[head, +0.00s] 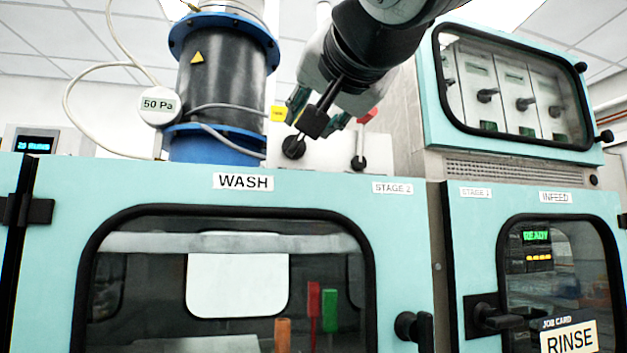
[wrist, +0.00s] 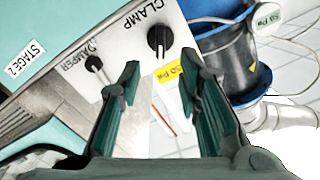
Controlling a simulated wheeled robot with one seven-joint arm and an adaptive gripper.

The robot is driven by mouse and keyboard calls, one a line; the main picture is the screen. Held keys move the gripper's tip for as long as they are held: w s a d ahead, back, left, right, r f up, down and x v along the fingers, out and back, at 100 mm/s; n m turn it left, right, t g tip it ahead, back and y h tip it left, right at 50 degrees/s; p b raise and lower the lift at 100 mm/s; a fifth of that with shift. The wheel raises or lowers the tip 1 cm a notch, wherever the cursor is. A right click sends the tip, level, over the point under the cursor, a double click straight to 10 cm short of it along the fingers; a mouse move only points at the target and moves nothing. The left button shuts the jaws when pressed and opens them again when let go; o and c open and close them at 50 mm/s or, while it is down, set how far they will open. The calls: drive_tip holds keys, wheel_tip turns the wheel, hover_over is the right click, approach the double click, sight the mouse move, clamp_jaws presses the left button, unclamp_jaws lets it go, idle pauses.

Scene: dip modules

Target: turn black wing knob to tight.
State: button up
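The black wing knob (wrist: 160,38) sits on a pale panel labelled CLAMP in the wrist view. Its raised wing runs roughly up and down in that picture. I cannot read any tight mark beside it. In the head view the black knob (head: 293,148) shows on the panel behind the teal cabinet top, partly overlapped by my gripper. My gripper (wrist: 158,64) has its two green fingers apart with nothing between them. The knob appears beyond the gap between the fingertips, apart from them. In the head view my gripper (head: 316,117) hangs just above and right of the knob.
A smaller DAMPER knob (wrist: 93,63) sits on the same panel, near the left finger. A dark cylinder (head: 222,85) with blue flanges and hoses stands left of my gripper. A yellow tag (wrist: 168,74) lies close to the clamp knob. The WASH cabinet (head: 130,190) stands in front.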

sight(299, 140)
drive_tip(key=p+x, duration=0.1)
drive_tip(key=x, duration=0.8)
drive_tip(key=shift+f, duration=0.1)
drive_tip(key=shift+c, duration=0.3)
clamp_jaws()
